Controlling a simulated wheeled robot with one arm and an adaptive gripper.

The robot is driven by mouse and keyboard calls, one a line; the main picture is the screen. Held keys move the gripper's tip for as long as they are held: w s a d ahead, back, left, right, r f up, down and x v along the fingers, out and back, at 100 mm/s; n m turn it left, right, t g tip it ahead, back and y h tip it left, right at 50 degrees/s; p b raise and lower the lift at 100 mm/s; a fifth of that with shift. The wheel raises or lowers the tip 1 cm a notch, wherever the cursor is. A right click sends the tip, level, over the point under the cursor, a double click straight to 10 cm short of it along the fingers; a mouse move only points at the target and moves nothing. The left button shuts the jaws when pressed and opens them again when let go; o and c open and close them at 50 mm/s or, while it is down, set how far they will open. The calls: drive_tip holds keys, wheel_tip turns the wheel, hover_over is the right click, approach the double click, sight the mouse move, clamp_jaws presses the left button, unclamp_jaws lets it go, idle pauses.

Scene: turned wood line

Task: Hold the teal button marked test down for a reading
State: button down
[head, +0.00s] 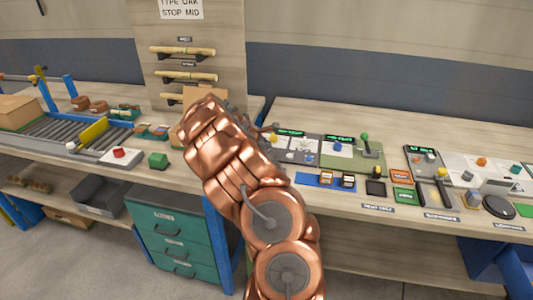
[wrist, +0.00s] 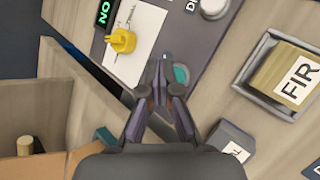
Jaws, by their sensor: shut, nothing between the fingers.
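In the wrist view my gripper (wrist: 164,66) is shut and empty, with its fingertips pointing at a dark panel. A round teal button (wrist: 181,74) shows just right of the fingertips, partly hidden by the right finger. I cannot tell whether the fingers touch it or whether it is pressed. No test marking is readable on it. In the head view my copper arm hides the gripper and the button.
A yellow knob (wrist: 122,41) stands on a white plate (wrist: 150,25) left of the fingertips, near a green-lit display (wrist: 104,13). A tray (wrist: 241,80) with a block marked FIR (wrist: 290,78) lies to the right. A cardboard box (wrist: 22,145) is lower left.

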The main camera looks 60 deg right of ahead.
drive_tip(key=shift+f, duration=0.1)
idle(0.5)
drive_tip(key=shift+f+b, duration=0.35)
drive_tip(key=shift+b, duration=0.05)
drive_tip(key=shift+f+b, duration=0.3)
drive_tip(key=shift+f, duration=0.05)
idle(1.6)
idle(1.0)
drive_tip(key=shift+r+p, duration=0.4)
drive_tip(key=shift+r, duration=0.4)
drive_tip(key=shift+r, duration=0.1)
drive_tip(key=shift+r+p, duration=1.4)
drive_tip(key=shift+r, duration=1)
